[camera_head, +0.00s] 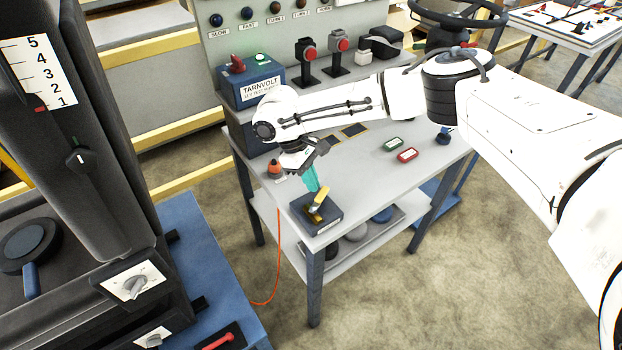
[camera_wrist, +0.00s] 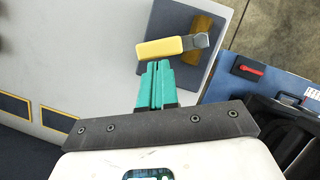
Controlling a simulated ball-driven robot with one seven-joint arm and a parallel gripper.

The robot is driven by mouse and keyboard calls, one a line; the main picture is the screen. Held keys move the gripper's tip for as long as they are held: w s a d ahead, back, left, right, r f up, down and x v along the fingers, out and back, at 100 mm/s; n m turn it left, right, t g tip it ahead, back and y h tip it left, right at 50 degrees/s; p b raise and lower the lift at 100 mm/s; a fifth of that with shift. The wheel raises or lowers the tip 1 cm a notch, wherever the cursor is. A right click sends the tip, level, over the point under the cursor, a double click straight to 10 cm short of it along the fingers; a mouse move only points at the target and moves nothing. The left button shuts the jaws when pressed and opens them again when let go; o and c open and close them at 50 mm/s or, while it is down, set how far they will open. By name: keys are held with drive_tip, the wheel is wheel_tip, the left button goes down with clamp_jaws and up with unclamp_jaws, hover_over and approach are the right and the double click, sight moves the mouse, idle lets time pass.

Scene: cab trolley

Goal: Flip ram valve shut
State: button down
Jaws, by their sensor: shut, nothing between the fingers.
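The ram valve is a dark blue block (camera_head: 329,222) with a brassy base and a yellow lever (camera_head: 320,200) at the front left corner of the trolley top. In the wrist view its yellow lever (camera_wrist: 160,48) lies across the picture, with a grey end at the right, above the brown plate on the blue block (camera_wrist: 185,18). My gripper (camera_head: 316,188) has teal fingers, closed together and empty, just above and behind the lever. In the wrist view the fingertips (camera_wrist: 157,66) meet the lever's lower edge in the picture; I cannot tell whether they touch it.
A blue Tarnvolt box (camera_head: 262,92) with a red switch stands behind my arm. Green (camera_head: 393,144) and red (camera_head: 407,156) buttons lie on the trolley top (camera_head: 365,185). An orange bulb-shaped item (camera_head: 274,167) sits left of my gripper. A dark machine (camera_head: 110,150) stands at left.

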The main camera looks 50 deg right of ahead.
drive_tip(key=shift+s+d+r+m+y+p, duration=0.1)
drive_tip(key=shift+s+d+m+y+p, duration=0.15)
drive_tip(key=shift+m+p, duration=0.9)
